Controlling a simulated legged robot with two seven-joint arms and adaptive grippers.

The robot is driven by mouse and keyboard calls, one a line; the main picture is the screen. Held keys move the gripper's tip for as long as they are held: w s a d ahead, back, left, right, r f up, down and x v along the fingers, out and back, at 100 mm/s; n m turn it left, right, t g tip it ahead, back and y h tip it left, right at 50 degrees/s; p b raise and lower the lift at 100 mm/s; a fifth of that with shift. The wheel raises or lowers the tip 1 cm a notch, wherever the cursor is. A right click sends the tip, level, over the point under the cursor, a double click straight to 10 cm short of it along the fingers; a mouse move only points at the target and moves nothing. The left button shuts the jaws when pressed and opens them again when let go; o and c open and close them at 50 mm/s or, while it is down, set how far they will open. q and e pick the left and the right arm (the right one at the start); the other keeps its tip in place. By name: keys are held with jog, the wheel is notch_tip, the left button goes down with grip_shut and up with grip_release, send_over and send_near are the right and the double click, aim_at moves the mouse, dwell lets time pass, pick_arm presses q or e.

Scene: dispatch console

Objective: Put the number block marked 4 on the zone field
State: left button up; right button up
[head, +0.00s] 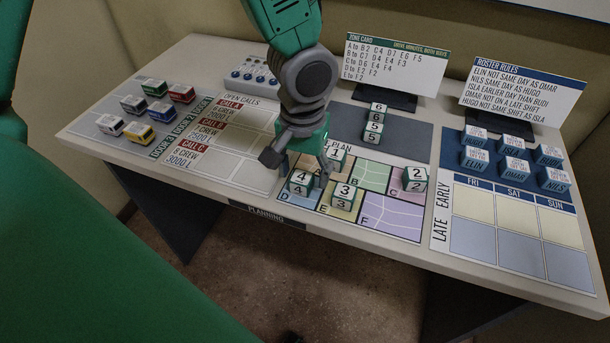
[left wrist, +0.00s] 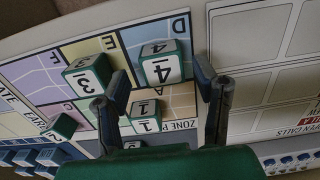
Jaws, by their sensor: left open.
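The number block marked 4 (head: 299,183) is white and green and stands on the blue D area at the front left of the coloured zone plan (head: 377,217). My left gripper (head: 299,163) points down just above and behind this block, open and empty. In the left wrist view, block 4 (left wrist: 165,64) shows between and beyond the open fingertips (left wrist: 162,80); I cannot tell whether they touch it. Which part counts as the zone field is not clear from the pictures. My right gripper is not in view.
Block 1 (head: 335,154) stands close beside the gripper, and block 3 (head: 343,196) right of block 4. Block 2 (head: 414,179) is further right. Blocks 5 (head: 373,132) and 6 (head: 378,112) sit behind. The open calls card (head: 230,135) lies left, the roster (head: 515,225) right.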

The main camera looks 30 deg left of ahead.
aim_at(303, 176)
pick_arm(q)
notch_tip(303, 176, up, 10)
jog(key=p, duration=0.1)
jog(key=shift+p, duration=0.3)
jog(key=shift+a+f, duration=0.1)
jog(key=shift+f, duration=0.05)
